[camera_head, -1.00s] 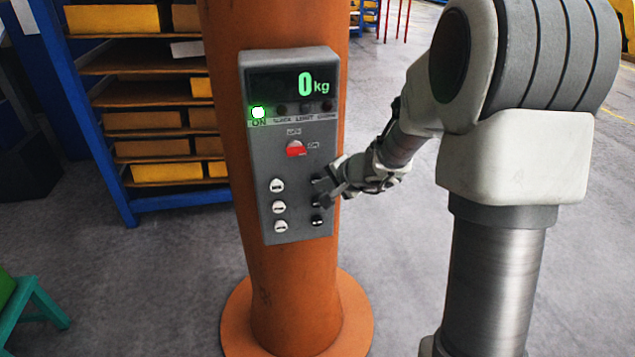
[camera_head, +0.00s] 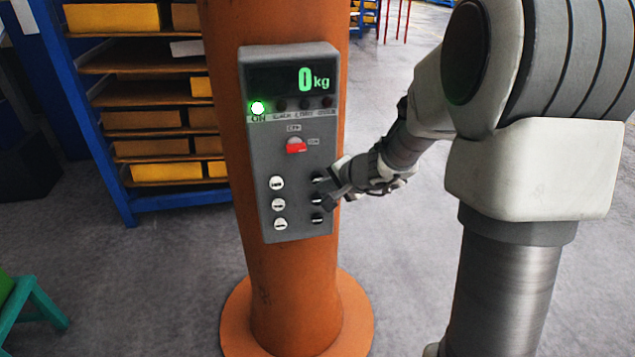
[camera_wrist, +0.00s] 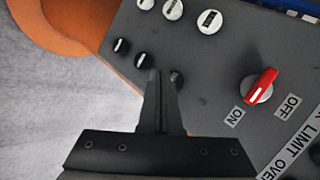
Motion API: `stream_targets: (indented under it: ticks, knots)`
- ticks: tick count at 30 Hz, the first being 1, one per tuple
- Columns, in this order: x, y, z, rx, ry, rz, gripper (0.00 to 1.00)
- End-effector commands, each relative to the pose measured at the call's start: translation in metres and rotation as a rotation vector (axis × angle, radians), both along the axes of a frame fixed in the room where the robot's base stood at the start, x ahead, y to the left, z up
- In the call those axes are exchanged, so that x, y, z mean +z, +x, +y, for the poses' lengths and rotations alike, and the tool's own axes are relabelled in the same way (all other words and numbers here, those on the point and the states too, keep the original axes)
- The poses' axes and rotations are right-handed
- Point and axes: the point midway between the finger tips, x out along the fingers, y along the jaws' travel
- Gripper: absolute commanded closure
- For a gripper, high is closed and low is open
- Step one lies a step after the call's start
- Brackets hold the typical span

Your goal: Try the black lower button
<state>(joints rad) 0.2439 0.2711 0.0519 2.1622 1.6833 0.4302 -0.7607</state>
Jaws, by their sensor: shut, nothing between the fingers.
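The grey control box (camera_head: 290,165) is on an orange column. Its right-hand column holds three black buttons. The black lower button (camera_head: 317,218) shows clear below my gripper (camera_head: 325,196); it also shows in the wrist view (camera_wrist: 121,45), farthest from the red switch. The middle black button (camera_wrist: 143,61) is just left of my fingertips (camera_wrist: 157,73) in the wrist view, and the upper one (camera_wrist: 177,79) just right of them. My gripper is shut and empty, its tips close to the panel. I cannot tell whether they touch it.
Three white buttons (camera_head: 278,204) form the left column. A red rotary switch (camera_head: 296,146) sits above. The display (camera_head: 292,80) reads 0 kg and the green ON lamp (camera_head: 258,108) is lit. Shelves (camera_head: 150,120) stand behind; the floor at right is open.

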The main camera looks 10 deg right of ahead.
Motion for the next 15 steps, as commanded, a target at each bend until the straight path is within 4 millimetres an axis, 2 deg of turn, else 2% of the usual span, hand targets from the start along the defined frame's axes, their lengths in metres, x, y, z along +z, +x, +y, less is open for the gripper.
stream_targets:
  ticks: [10, 15]
  knots:
    - [0.0, -0.003, 0.0, 0.0, 0.0, 0.0, 1.0]
    - [-0.002, -0.018, -0.001, 0.0, -0.001, -0.002, 1.0]
